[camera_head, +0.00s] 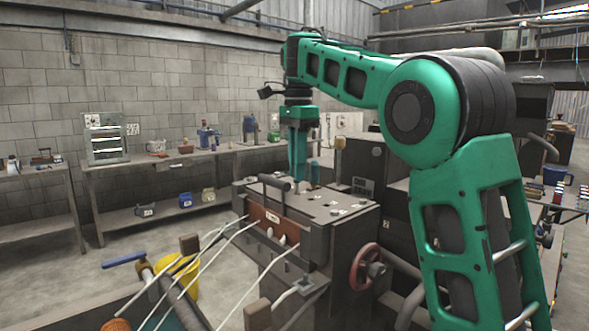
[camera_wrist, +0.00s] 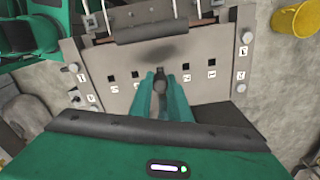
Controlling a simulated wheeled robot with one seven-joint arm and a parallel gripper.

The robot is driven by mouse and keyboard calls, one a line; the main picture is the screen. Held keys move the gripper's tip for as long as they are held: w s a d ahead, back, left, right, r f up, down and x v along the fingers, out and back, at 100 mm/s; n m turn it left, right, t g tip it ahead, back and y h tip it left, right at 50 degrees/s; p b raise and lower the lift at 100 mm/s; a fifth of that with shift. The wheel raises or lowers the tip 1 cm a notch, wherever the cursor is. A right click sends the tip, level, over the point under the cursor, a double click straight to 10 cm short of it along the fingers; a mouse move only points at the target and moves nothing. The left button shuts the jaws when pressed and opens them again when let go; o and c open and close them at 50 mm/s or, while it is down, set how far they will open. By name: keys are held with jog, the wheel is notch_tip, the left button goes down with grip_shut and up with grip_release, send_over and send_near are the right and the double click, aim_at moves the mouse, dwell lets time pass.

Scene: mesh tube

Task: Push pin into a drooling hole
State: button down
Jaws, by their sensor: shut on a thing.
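My gripper (camera_head: 299,175) points straight down over the top of a grey machine (camera_head: 332,208). In the wrist view its teal fingers (camera_wrist: 161,90) are shut on a dark pin (camera_wrist: 160,80), of which a rounded part shows between them. Below is a grey plate (camera_wrist: 200,92) with a row of small square holes, such as one left of the fingers (camera_wrist: 135,75) and one right (camera_wrist: 186,66). White labels with dark marks sit near the holes. The fingers cover the middle of the row. Whether the pin touches the plate or is in a hole, I cannot tell.
A dark bar handle (camera_head: 273,184) rises from the machine's top edge. Several thin white strands (camera_head: 215,255) slope down from its front. A red handwheel (camera_head: 365,267) is on its right side. A yellow bucket (camera_head: 178,275) stands on the floor; a workbench (camera_head: 150,162) lines the wall.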

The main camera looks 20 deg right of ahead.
jog(key=shift+f, duration=1.4)
dwell(1.3)
jog(key=c, duration=1.6)
grip_release()
jog(key=shift+r, duration=0.1)
notch_tip(320, 180, up, 10)
jog(key=shift+r, duration=0.25)
